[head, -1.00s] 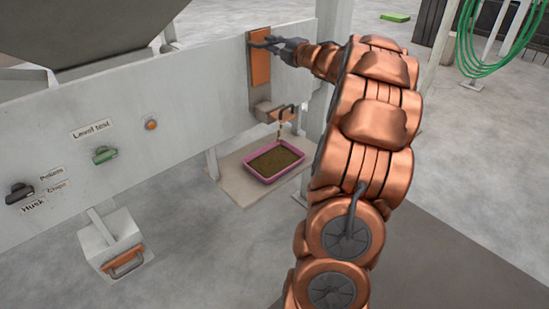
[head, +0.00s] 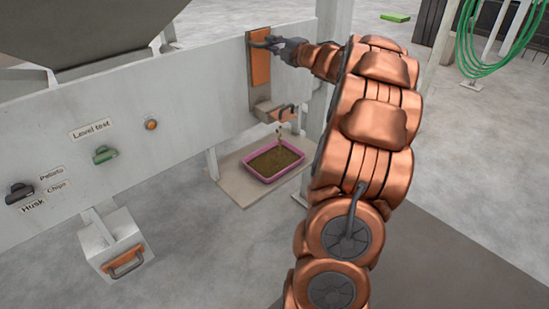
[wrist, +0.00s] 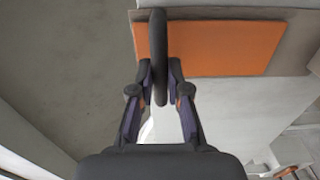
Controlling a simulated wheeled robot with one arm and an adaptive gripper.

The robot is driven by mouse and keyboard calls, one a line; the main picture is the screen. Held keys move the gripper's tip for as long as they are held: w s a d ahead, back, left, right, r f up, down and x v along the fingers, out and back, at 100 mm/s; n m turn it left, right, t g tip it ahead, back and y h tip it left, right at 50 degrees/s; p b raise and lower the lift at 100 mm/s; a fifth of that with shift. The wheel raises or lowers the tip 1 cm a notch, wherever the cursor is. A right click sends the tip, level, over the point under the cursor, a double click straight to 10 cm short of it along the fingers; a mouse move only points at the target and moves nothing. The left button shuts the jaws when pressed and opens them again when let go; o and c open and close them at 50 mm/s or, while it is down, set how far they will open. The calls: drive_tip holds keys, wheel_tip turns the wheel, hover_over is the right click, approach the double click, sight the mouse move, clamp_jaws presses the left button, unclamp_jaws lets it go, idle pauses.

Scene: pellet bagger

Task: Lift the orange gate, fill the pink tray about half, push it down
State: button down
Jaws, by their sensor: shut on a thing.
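The orange gate (head: 261,69) sits in the upper part of its grey frame on the panel, above a spout (head: 268,113). My gripper (head: 270,43) is at its top and shut on the gate's dark handle. In the wrist view my gripper (wrist: 159,82) has its fingers on both sides of the dark handle bar (wrist: 159,40), with the orange gate (wrist: 225,48) behind. The pink tray (head: 265,180) stands on a pale platform under the spout, with brown pellets (head: 276,159) in it. Loose pellets are falling from the spout into the tray.
The panel bears a green handle (head: 105,154) near the "Level test" label, a dark handle (head: 20,193) and an orange button (head: 151,125). A white bin with an orange handle (head: 124,262) juts out low on the left. The floor in front is clear.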

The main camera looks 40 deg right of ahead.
wheel_tip(320, 180, down, 5)
drive_tip(key=b, duration=0.4)
drive_tip(key=c, duration=1)
unclamp_jaws()
drive_tip(key=shift+r, duration=0.25)
drive_tip(key=shift+o, duration=0.2)
drive_tip(key=s, duration=0.7)
drive_tip(key=shift+b, duration=0.3)
drive_tip(key=shift+a, duration=0.1)
